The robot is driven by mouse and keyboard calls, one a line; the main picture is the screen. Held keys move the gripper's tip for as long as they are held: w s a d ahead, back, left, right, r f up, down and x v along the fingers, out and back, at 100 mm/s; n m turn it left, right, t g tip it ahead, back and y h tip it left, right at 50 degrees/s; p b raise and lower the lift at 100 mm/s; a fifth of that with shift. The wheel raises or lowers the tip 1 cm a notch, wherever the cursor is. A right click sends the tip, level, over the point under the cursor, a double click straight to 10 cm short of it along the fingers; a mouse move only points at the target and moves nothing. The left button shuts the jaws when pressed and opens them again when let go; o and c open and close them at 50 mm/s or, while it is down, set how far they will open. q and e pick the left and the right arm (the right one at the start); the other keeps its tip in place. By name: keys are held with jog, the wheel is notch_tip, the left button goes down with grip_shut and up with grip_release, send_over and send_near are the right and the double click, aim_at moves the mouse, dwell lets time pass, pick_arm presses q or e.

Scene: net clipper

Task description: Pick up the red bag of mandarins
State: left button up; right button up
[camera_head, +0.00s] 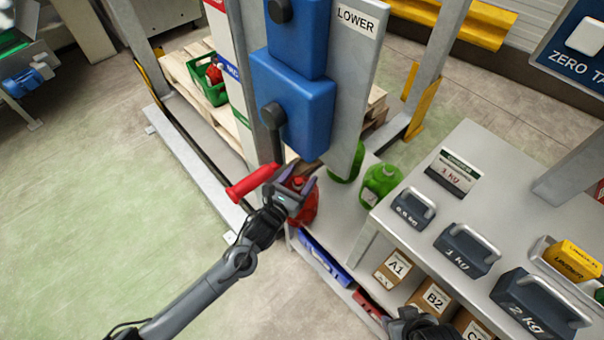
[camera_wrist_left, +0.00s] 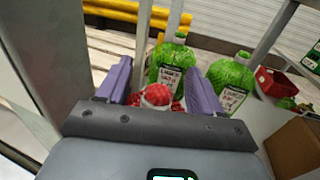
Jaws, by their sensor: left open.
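The red bag of mandarins (camera_head: 304,208) is on the grey counter, partly hidden behind my left gripper (camera_head: 298,178) in the head view. In the left wrist view, the bag (camera_wrist_left: 158,96) shows between the two purple fingers of my left gripper (camera_wrist_left: 160,78), its lower part hidden by the gripper body. The fingers are apart, one on each side of the bag; I cannot tell whether they touch it. My right gripper (camera_head: 418,325) is cut off at the bottom edge, and its fingers cannot be made out.
Green bags (camera_head: 380,184) stand just right of the red bag. A red lever handle (camera_head: 252,182) and a blue machine housing (camera_head: 292,98) are close to my left gripper. A grey panel marked LOWER (camera_head: 352,80) hangs above. Weights (camera_head: 467,250) stand on the right-hand table.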

pick_arm(q)
jog(key=p+v, duration=0.3)
jog(key=v, duration=0.6)
jog(key=shift+s+a, duration=0.2)
jog(key=shift+s, duration=0.1)
jog(key=shift+o, duration=0.6)
